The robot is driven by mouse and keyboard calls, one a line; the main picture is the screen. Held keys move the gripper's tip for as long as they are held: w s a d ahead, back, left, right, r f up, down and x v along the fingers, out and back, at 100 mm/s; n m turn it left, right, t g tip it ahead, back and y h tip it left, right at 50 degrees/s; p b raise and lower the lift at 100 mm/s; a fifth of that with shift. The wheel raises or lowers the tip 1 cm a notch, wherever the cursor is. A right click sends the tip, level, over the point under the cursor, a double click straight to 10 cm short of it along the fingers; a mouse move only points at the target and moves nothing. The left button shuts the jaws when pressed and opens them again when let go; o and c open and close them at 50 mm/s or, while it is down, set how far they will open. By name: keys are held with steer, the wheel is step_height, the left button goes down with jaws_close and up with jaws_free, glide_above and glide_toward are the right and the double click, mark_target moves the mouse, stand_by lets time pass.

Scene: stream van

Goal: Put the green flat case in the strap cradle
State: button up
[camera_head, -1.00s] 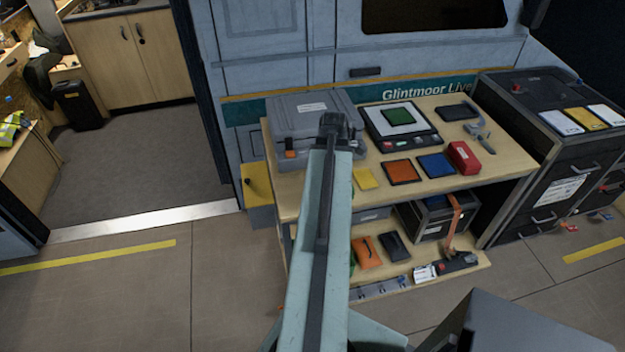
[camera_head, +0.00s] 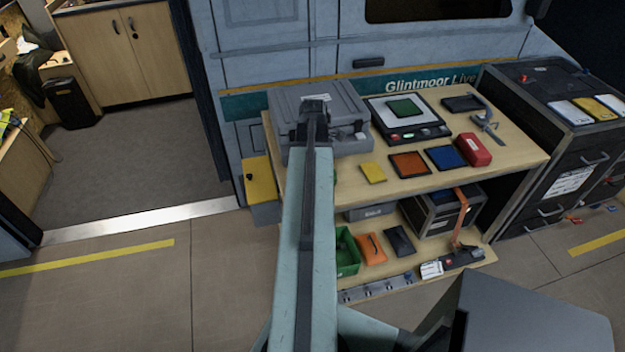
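The green flat case (camera_head: 404,107) lies flat on the white plate of a black-framed device (camera_head: 423,132) on the top shelf, near the back. On the lower shelf, a dark box with an orange strap (camera_head: 461,203) over it looks like the strap cradle; its inside is mostly hidden under the top shelf. My gripper (camera_head: 313,108) is at the far end of my raised arm, in front of the grey case and left of the green flat case, apart from it. Its fingers are too small and dark to read.
A grey hard case (camera_head: 345,105) stands at the top shelf's left. Yellow (camera_head: 373,173), orange (camera_head: 408,164) and blue (camera_head: 445,158) flat pieces and a red case (camera_head: 473,149) lie along the front. A green bin (camera_head: 346,255) sits on the lower shelf. Floor at left is clear.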

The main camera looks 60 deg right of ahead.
steer(key=shift+f, duration=0.3)
steer(key=o, duration=1.8)
step_height(320, 180, up, 12)
steer(key=p, duration=1.2)
steer(key=shift+r, duration=0.2)
